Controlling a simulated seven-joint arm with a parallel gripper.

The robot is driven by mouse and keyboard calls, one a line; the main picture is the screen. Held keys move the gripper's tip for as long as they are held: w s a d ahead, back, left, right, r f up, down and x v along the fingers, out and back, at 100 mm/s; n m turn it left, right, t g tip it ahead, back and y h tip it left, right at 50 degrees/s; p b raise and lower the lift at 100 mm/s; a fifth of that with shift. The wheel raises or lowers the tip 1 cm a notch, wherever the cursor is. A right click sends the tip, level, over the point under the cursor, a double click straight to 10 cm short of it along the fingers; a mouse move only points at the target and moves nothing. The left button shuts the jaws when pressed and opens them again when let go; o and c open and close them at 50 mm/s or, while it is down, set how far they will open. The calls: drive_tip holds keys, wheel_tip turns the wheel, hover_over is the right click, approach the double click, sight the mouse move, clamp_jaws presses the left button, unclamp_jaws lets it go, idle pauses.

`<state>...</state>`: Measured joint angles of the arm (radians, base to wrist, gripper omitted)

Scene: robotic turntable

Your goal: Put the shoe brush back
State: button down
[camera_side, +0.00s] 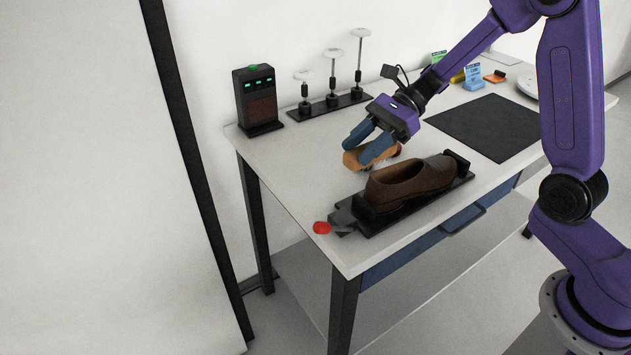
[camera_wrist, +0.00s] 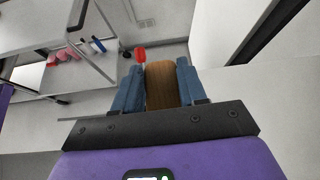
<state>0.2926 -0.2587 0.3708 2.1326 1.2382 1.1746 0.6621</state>
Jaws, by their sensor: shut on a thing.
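The shoe brush (camera_side: 372,154) has a light wooden body and shows in the side view on the left part of the table, just behind the shoe. My gripper (camera_side: 367,143) has blue fingers and is shut on it. In the wrist view the brush's brown wooden back (camera_wrist: 161,86) sits between the two blue fingers of my gripper (camera_wrist: 160,90). The brush looks near the table top; I cannot tell whether it touches. Its bristles are mostly hidden. A brown leather shoe (camera_side: 410,184) rests on a black holder (camera_side: 374,224) in front of the brush.
A red knob (camera_side: 321,227) sticks out at the holder's left end; it also shows in the wrist view (camera_wrist: 140,55). A black box with green lights (camera_side: 257,97) and a rack with several white-topped posts (camera_side: 332,104) stand behind. A dark mat (camera_side: 487,126) lies right.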

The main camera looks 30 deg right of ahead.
drive_tip(key=shift+w+a+f, duration=0.65)
drive_tip(key=shift+w+f, duration=1.05)
drive_tip(key=shift+w, duration=0.55)
drive_tip(key=shift+w+a+f, duration=0.65)
drive_tip(key=shift+w+f, duration=1)
drive_tip(key=shift+w, duration=0.55)
drive_tip(key=shift+w+a+f, duration=0.65)
drive_tip(key=shift+w+f, duration=1.05)
drive_tip(key=shift+w, duration=0.55)
drive_tip(key=shift+f, duration=1.4)
drive_tip(key=shift+f, duration=0.1)
drive_tip(key=c, duration=0.6)
unclamp_jaws()
